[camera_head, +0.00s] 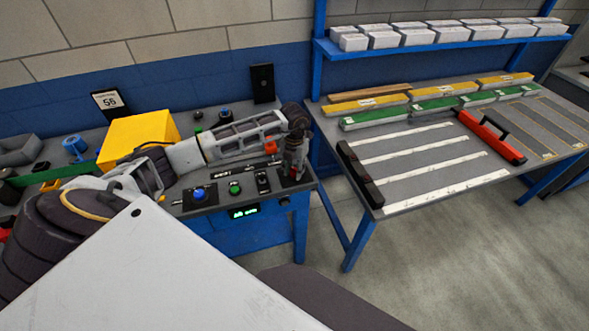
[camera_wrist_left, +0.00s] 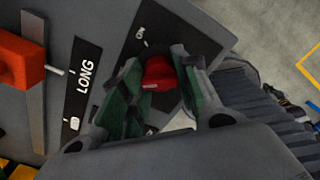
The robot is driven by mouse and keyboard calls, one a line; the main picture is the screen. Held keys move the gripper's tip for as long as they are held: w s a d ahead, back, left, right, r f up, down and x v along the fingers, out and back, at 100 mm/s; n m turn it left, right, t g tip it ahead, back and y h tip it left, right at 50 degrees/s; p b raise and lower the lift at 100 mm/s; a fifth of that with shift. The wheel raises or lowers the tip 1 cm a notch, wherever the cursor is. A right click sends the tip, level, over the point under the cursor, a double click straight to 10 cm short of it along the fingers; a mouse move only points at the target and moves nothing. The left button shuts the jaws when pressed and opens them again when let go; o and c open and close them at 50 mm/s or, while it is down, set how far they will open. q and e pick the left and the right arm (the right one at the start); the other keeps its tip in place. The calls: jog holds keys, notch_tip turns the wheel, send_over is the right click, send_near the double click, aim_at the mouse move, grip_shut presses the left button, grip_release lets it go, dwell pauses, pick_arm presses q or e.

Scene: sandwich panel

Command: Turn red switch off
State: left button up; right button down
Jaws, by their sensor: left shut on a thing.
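The red switch (camera_wrist_left: 158,73) is a small red knob on a dark plate (camera_wrist_left: 150,45) marked "ON" near one edge. My left gripper (camera_wrist_left: 160,82) has its green-padded fingers on either side of the knob and is shut on it. In the head view my left gripper (camera_head: 293,165) points down at the right end of the blue bench's control panel. It hides the switch there. Which way the switch is set cannot be told. My right gripper is not in view.
A red slider handle (camera_wrist_left: 20,60) stands beside the "LONG" label; it also shows in the head view (camera_head: 271,147). A blue button (camera_head: 199,194), a green button (camera_head: 235,188) and a yellow box (camera_head: 137,138) are left of the gripper. A second table (camera_head: 425,150) stands right.

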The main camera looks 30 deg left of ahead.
aim_at(294, 168)
pick_arm(q)
jog(key=o, duration=1)
jog(key=shift+o, duration=0.2)
notch_tip(294, 168, up, 12)
dwell(0.7)
